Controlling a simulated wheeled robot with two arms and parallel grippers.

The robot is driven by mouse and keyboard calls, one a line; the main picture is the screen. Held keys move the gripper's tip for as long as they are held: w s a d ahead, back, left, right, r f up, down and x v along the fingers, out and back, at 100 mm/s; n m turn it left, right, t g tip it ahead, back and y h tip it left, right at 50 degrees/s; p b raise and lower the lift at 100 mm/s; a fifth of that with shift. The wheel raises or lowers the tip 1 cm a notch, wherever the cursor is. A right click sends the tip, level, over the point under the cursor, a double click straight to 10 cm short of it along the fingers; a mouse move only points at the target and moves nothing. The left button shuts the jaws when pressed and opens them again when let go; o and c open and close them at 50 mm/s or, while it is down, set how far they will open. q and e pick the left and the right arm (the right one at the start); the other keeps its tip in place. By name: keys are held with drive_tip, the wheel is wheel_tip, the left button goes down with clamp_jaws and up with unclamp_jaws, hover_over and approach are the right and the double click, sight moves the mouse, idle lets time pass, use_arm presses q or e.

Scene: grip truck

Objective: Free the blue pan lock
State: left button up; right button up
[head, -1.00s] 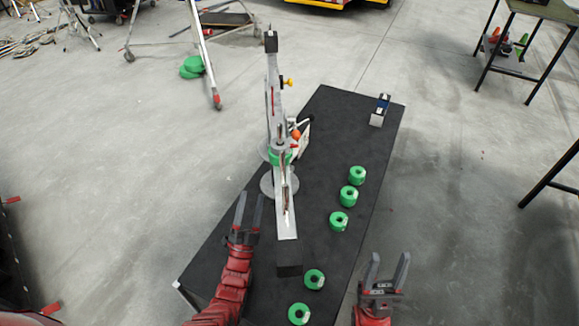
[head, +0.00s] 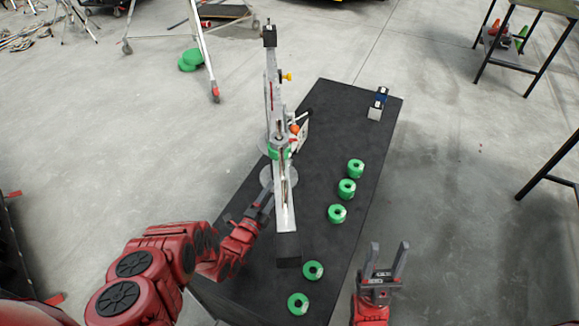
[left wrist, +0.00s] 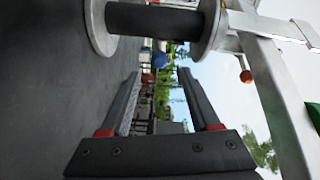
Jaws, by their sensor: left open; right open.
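A blue round knob, which looks like the pan lock, (left wrist: 160,60) shows in the left wrist view beyond my left fingertips, framed between them; it does not show in the head view. It belongs to the tall grey-white rig (head: 284,205) standing on the black table. My left gripper (head: 268,192) is open, low beside the rig's round grey discs; its open fingers (left wrist: 160,72) also show in the left wrist view with nothing between them. My right gripper (head: 389,254) is open and empty at the table's right edge.
The rig also carries an orange-red knob (head: 295,129) and a yellow knob (head: 287,77). Several green rolls (head: 337,214) lie along the right side of the black table (head: 335,110).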

use_arm(q)
drive_tip(key=b, duration=0.4)
approach(290, 163)
drive_tip(key=w+f, duration=0.1)
drive_tip(key=w, duration=0.1)
drive_tip(key=shift+w+d+p, duration=0.35)
drive_tip(key=shift+d+p, duration=0.15)
drive_tip(key=shift+p, duration=0.05)
drive_tip(key=shift+w+d, duration=0.25)
drive_tip(key=shift+w, duration=0.45)
drive_tip(key=b+x, duration=0.2)
drive_tip(key=x, duration=0.2)
drive_tip(key=shift+f+b, duration=0.2)
drive_tip(key=shift+b, duration=0.2)
drive_tip(key=shift+w+d+b, duration=0.15)
drive_tip(key=shift+w+b, duration=0.15)
drive_tip(key=shift+w+d+r+b, duration=0.2)
drive_tip(key=shift+w+r+b, duration=0.1)
drive_tip(key=shift+w, duration=0.25)
clamp_jaws()
